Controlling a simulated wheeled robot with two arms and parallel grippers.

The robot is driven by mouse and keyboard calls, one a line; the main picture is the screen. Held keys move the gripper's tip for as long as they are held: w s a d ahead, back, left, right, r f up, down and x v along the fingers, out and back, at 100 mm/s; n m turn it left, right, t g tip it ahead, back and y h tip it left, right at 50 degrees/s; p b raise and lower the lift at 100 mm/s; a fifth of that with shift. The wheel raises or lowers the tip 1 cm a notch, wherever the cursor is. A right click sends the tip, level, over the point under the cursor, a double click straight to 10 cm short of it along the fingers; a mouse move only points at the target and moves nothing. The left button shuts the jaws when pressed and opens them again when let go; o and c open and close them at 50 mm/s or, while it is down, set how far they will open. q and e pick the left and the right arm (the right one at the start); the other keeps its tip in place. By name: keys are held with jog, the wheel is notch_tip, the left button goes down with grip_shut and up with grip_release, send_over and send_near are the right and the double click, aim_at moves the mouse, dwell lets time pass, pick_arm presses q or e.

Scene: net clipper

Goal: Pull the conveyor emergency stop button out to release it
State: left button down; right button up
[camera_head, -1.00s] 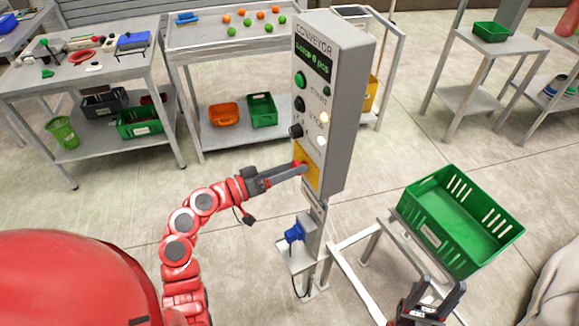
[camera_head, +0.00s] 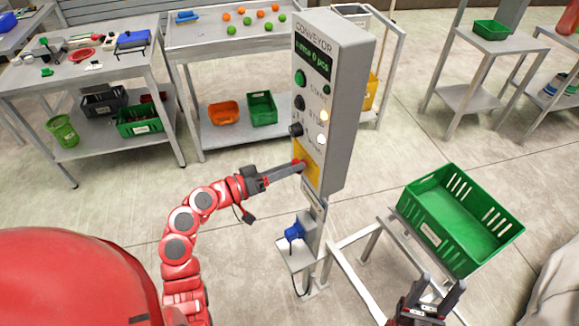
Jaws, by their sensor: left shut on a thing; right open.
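The grey conveyor control box (camera_head: 347,110) stands on a post in the middle of the head view. Its front has a lit display (camera_head: 313,57), green and black buttons, a knob and a yellow plate (camera_head: 312,172) low down. The red emergency stop button (camera_head: 296,163) is at the yellow plate, mostly hidden by my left gripper. My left gripper (camera_head: 300,168) reaches it from the left and is shut on it. My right gripper (camera_head: 441,295) is open and empty at the bottom right, below the green crate.
A green crate (camera_head: 427,232) sits on a metal stand to the right. A blue device (camera_head: 294,232) is on a small shelf on the post. Tables with tools, balls and bins stand behind.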

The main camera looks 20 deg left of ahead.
dwell(0.8)
pick_arm(q)
jog(key=shift+s+a+b, duration=0.4)
jog(key=shift+a+b, duration=0.1)
jog(key=shift+b, duration=0.25)
jog(key=c, duration=0.7)
grip_release()
jog(key=o, duration=0.4)
jog(key=shift+s+a, duration=0.15)
jog(key=shift+s, duration=0.05)
jog(key=shift+w, duration=0.1)
